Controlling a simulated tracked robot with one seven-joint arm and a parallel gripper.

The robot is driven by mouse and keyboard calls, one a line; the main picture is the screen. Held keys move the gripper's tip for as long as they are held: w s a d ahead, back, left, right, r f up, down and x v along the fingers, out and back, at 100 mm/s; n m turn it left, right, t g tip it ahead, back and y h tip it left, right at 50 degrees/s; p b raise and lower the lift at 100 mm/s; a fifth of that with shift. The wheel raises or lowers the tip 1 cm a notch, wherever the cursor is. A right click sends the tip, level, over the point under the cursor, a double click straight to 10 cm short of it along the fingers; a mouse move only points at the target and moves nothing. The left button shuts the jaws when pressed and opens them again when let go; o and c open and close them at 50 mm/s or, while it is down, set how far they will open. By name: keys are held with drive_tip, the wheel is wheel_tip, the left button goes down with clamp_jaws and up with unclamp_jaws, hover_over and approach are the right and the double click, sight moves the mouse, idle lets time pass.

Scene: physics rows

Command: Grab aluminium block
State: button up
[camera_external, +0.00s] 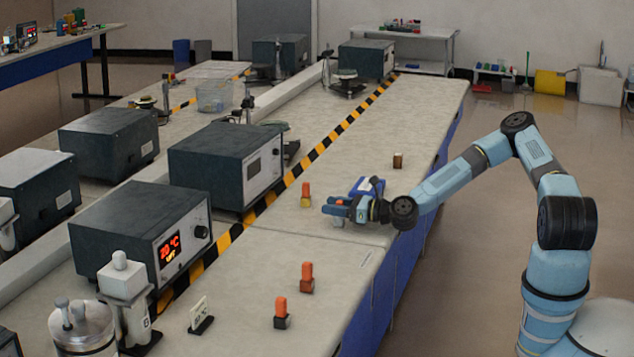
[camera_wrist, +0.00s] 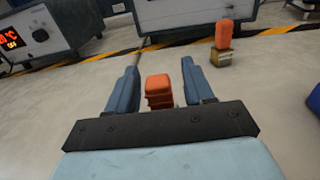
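My gripper (camera_external: 330,209) is low over the bench, its fingers pointing left in the external view. In the wrist view my gripper (camera_wrist: 160,70) is open, with an orange-topped block (camera_wrist: 158,91) between its fingers. A gap shows on each side of the block, so the fingers are not closed on it.
A reddish-based block (camera_external: 307,278) and a dark-based block (camera_external: 281,313) stand nearer the front. A small brown block (camera_external: 398,160) and a blue-and-white item (camera_external: 367,185) are near my wrist. A heater box with a display (camera_external: 140,235) stands behind the striped tape.

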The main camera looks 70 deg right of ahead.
clamp_jaws()
idle(0.4)
